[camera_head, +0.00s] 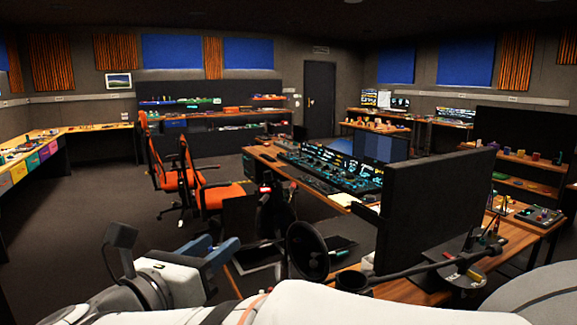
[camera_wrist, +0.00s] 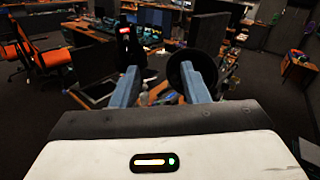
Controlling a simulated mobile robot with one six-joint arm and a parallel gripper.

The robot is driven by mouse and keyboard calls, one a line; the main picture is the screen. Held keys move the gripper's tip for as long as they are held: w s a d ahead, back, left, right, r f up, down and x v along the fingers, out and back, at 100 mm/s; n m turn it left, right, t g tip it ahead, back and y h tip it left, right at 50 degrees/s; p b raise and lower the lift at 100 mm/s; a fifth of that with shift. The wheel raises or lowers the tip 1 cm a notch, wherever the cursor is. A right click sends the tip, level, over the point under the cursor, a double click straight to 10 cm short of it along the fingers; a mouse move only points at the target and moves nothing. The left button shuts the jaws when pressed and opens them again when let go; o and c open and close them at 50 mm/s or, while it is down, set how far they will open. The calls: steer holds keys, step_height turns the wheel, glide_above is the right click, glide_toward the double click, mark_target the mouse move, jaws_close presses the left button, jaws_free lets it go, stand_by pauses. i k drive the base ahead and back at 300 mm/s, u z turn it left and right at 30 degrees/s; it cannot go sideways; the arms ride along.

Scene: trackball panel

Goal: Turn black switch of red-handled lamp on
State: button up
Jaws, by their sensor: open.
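A black round lamp-like head (camera_head: 307,250) on a long thin arm hangs over the near desk. It also shows in the wrist view (camera_wrist: 178,72), partly behind the right finger. A dark upright thing with a small red part (camera_head: 266,190) stands left of it; it also shows in the wrist view (camera_wrist: 127,42). I cannot tell which of them is the red-handled lamp, and no black switch can be made out. My gripper (camera_head: 215,250) is open and empty, left of the round head. Its blue fingers (camera_wrist: 162,72) are apart in the wrist view.
A control console (camera_head: 335,172) lies beyond. Orange chairs (camera_head: 208,190) stand to the left. The floor (camera_head: 85,225) at far left is clear.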

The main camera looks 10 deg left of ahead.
mark_target(268, 176)
steer(key=i, duration=1.05)
steer(key=u, duration=0.1)
